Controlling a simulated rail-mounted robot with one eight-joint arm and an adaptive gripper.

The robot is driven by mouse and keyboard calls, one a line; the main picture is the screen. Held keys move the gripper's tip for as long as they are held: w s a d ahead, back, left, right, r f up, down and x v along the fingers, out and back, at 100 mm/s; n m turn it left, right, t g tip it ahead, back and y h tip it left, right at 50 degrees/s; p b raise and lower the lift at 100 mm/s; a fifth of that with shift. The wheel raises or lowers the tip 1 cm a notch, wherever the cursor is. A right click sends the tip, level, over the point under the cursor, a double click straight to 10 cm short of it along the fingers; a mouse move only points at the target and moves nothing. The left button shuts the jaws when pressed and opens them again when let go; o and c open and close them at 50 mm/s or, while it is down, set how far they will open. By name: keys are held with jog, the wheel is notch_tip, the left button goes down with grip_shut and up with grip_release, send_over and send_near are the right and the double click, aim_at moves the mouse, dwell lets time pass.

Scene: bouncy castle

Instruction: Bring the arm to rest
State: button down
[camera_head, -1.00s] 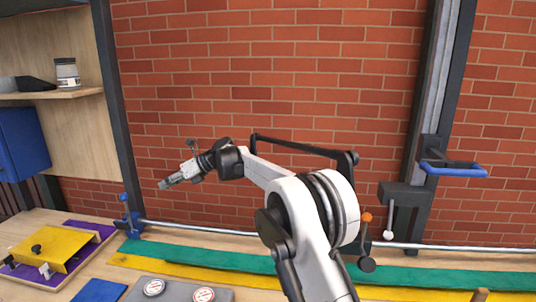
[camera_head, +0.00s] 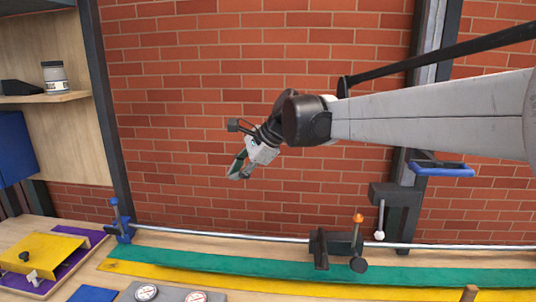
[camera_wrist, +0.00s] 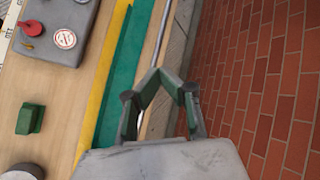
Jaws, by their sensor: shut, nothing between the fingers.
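My gripper (camera_head: 238,172) is in the air in front of the brick wall, left of the picture's middle in the head view. It hangs from my arm, which reaches in from the right, and it points down and to the left. It is shut and empty. In the wrist view its dark green fingers (camera_wrist: 157,80) come together above the bench's back edge. Nothing touches the gripper.
The bench carries green (camera_head: 230,264) and yellow (camera_head: 180,274) strips and a metal rail (camera_head: 200,236) with clamps. A yellow piece (camera_head: 42,254) lies at left. A green block (camera_wrist: 30,119) shows in the wrist view. A shelf (camera_head: 60,97) is at upper left.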

jog(key=s+d+f+n+t+h, duration=0.1)
jog(key=s+d+f+n, duration=0.3)
jog(key=s+d, duration=0.5)
jog(key=s+d+f+n+t+h, duration=0.1)
jog(key=s+d+f+n+h, duration=0.3)
jog(key=s+d, duration=0.6)
jog(key=s+d+f+n+t+h, duration=0.1)
jog(key=s+d+f+n, duration=0.3)
jog(key=s+d, duration=0.5)
jog(key=s+h, duration=0.1)
jog(key=s, duration=0.3)
jog(key=shift+d+f+n+t, duration=0.2)
jog(key=shift+f+n+t, duration=0.2)
jog(key=shift+d, duration=0.1)
